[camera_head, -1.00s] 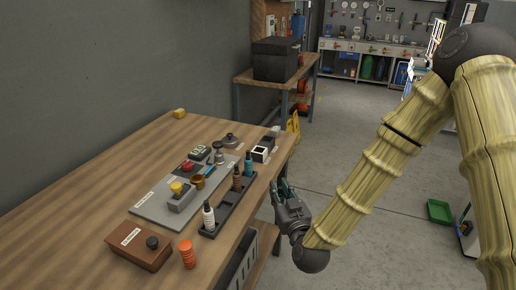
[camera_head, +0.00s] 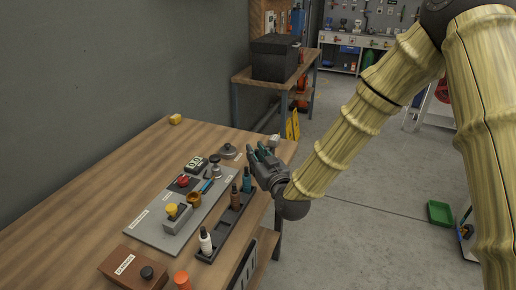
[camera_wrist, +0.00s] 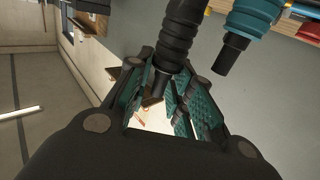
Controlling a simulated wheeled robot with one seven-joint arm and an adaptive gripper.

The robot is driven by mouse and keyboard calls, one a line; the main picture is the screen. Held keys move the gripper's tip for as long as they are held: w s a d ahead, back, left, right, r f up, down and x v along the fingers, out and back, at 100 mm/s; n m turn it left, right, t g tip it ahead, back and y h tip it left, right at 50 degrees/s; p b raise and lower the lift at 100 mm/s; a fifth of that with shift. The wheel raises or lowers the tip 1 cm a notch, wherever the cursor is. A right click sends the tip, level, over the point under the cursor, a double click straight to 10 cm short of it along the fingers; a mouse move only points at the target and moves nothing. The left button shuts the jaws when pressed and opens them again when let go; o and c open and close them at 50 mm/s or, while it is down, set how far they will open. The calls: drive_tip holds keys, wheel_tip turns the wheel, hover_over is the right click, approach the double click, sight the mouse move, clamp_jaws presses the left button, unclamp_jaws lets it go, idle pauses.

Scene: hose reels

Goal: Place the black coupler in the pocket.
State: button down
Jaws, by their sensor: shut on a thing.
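My gripper (camera_head: 260,156) is at the table's right edge, beyond the far end of the dark rack (camera_head: 216,246). In the wrist view its teal-padded fingers (camera_wrist: 166,85) are closed around the narrow end of a black ribbed coupler (camera_wrist: 177,34). In the head view the fingers hide this coupler. I cannot tell whether it touches anything below. A teal coupler (camera_head: 247,181) stands in the rack close to the gripper; it also shows in the wrist view (camera_wrist: 252,20), apart from the held one. The pocket cannot be made out with certainty; my gripper covers part of that area.
The rack also holds a brown coupler (camera_head: 235,197) and a white one (camera_head: 205,241). A grey board (camera_head: 150,232) with buttons lies left of it. A brown box (camera_head: 125,272) and an orange piece (camera_head: 182,280) are near. The table's left half is clear.

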drive_tip(key=shift+w+d+f+p, duration=0.1)
drive_tip(key=shift+w+f+p, duration=0.55)
drive_tip(key=shift+w, duration=0.8)
drive_tip(key=shift+w+d+f+p, duration=0.1)
drive_tip(key=shift+w+f+p, duration=0.5)
drive_tip(key=shift+w, duration=0.85)
drive_tip(key=shift+w+d+f+p, duration=0.1)
drive_tip(key=shift+w+f+p, duration=0.3)
drive_tip(key=shift+w+f, duration=0.75)
drive_tip(key=shift+w+r, duration=0.1)
drive_tip(key=shift+w, duration=0.2)
drive_tip(key=c, duration=1.3)
unclamp_jaws()
drive_tip(key=shift+o, duration=0.2)
drive_tip(key=shift+r, duration=0.2)
drive_tip(key=b+v, duration=0.3)
drive_tip(key=v, duration=0.9)
